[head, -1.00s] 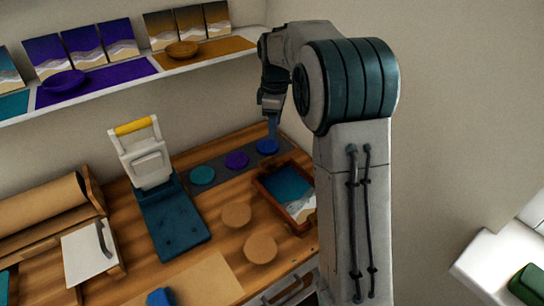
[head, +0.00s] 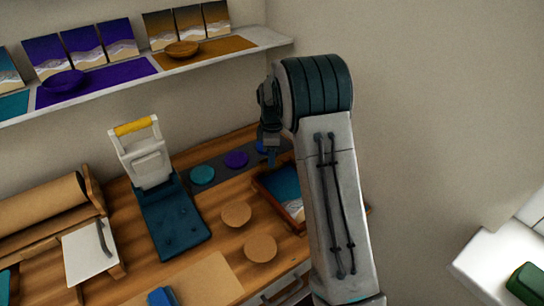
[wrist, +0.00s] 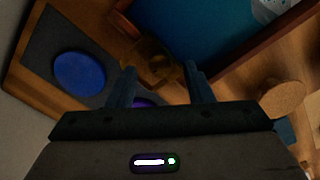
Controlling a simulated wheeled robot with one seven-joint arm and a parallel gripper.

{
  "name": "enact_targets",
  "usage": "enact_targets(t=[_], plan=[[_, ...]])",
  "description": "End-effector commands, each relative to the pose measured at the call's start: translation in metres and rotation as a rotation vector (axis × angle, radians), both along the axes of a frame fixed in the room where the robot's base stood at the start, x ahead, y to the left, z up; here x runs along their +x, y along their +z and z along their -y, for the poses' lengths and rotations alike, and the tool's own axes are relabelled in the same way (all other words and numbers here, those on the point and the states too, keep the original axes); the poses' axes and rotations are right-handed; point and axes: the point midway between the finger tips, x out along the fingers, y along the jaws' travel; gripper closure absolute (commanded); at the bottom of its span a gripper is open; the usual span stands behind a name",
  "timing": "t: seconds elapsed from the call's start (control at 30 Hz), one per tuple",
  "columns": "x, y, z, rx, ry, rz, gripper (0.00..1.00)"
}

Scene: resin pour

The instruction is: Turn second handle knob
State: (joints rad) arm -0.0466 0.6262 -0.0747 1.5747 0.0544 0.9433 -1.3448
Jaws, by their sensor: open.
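My gripper (wrist: 162,86) is open and empty, its two fingers pointing at a brown-gold knob-like piece (wrist: 155,62) at the corner of a dark red-brown frame (wrist: 236,82). The piece shows between and just beyond the fingertips; I cannot tell whether they touch it. In the head view the gripper (head: 271,160) hangs over the frame's far left corner. The frame (head: 268,197) holds a blue panel with a pale wave pattern (head: 284,183). My arm hides its right part. No second knob can be made out clearly.
A grey strip beside the frame carries teal (head: 202,175), purple (head: 236,159) and blue (wrist: 80,72) discs. Two round cork pieces (head: 236,214) lie in front. A press with a yellow handle (head: 133,126) stands left. A shelf (head: 215,53) runs along the wall above.

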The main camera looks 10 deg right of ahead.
Motion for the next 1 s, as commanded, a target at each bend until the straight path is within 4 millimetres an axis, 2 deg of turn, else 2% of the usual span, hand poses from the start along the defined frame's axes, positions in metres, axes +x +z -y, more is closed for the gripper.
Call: enact_targets(t=[0.17,0.43,0.47,0.6,0.63,1.0], plan=[[-0.0004,-0.0124,0.0005,-0.001,0.0,0.0,0.53],[-0.0002,-0.014,0.0005,0.0,0.0,0.001,0.53],[-0.0002,-0.014,0.0005,0.0,0.0,0.001,0.56],[-0.0002,-0.0139,0.0005,0.0,0.0,0.001,0.95],[-0.0001,-0.0138,0.0005,0.0,0.0,0.001,0.98],[0.0,-0.0138,0.0004,0.0,-0.047,0.001,0.98]])
